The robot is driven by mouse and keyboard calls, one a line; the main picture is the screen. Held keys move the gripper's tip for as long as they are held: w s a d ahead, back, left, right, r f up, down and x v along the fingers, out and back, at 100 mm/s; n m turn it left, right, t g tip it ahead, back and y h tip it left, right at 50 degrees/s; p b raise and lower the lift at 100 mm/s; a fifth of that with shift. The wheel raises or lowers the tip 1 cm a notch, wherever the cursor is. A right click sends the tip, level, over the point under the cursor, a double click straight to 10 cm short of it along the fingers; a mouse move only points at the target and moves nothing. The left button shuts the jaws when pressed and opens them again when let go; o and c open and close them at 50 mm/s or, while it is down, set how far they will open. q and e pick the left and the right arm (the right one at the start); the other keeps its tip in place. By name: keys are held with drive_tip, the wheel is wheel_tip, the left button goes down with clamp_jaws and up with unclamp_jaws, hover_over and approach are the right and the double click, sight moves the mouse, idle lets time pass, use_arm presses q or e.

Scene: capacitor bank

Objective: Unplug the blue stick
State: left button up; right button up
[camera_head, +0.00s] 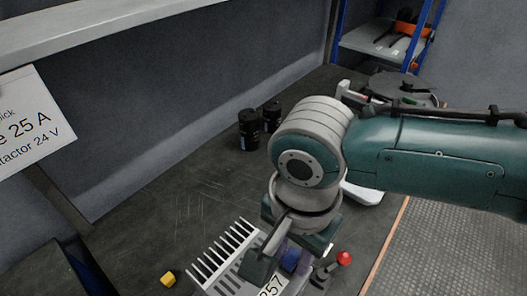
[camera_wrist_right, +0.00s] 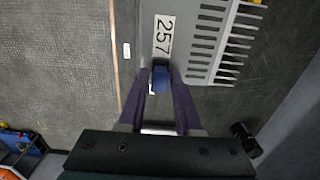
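The blue stick (camera_head: 290,261) is a short blue block on the grey rack with comb-like fins (camera_head: 222,262), beside a label reading 257 (camera_head: 272,287). In the right wrist view the blue stick (camera_wrist_right: 161,77) lies between the fingertips of my right gripper (camera_wrist_right: 160,82). The two fingers stand apart on either side of it, with a narrow gap showing at the left one. My right gripper (camera_head: 288,258) hangs over the rack in the head view, and its wrist hides part of the rack. The blue stick's lower end is hidden. My left gripper is not in view.
A red knob (camera_head: 344,258) stands close to the right of the gripper. Black cylinders (camera_head: 249,129) stand farther back on the dark table (camera_head: 165,215). A label sign (camera_head: 28,125) hangs at left.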

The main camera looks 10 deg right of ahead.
sight(292, 257)
clamp_jaws()
idle(0.7)
drive_tip(key=shift+r, duration=0.15)
drive_tip(key=shift+r+p, duration=2.9)
drive_tip(key=shift+p, duration=0.45)
